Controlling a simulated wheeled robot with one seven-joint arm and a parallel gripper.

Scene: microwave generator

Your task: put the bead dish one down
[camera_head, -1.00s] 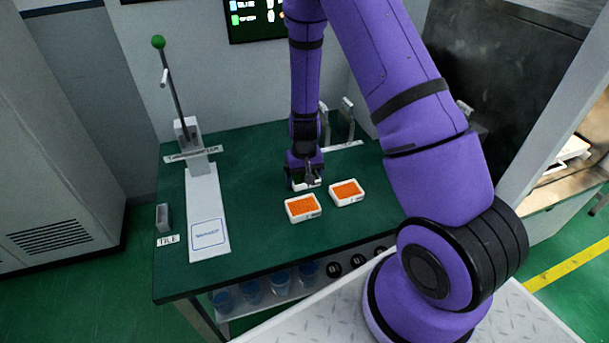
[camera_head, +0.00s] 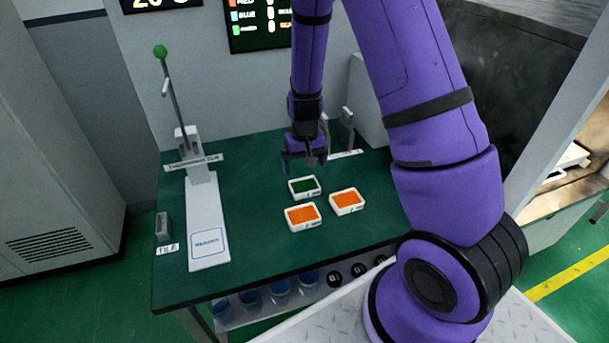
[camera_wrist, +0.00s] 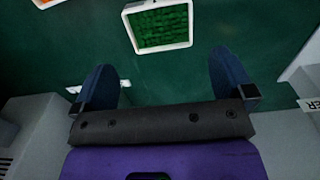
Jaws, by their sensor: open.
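A small white dish with green beads (camera_head: 304,186) sits on the green table behind two white dishes with orange beads, one at the left (camera_head: 302,215) and one at the right (camera_head: 346,201). My gripper (camera_head: 306,165) is open and empty, above and just behind the green-bead dish. In the wrist view the green-bead dish (camera_wrist: 160,26) lies flat ahead of the spread fingers (camera_wrist: 170,85), apart from them. Part of an orange dish (camera_wrist: 47,2) shows at the top left of that view. Which dish is number one cannot be read.
A white stand with a green-knobbed lever (camera_head: 203,200) is at the table's left, beside a small grey holder (camera_head: 162,226) and a TILE label. Grey upright fixtures (camera_head: 347,130) stand behind my gripper. Blue cups (camera_head: 250,298) are below the front edge.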

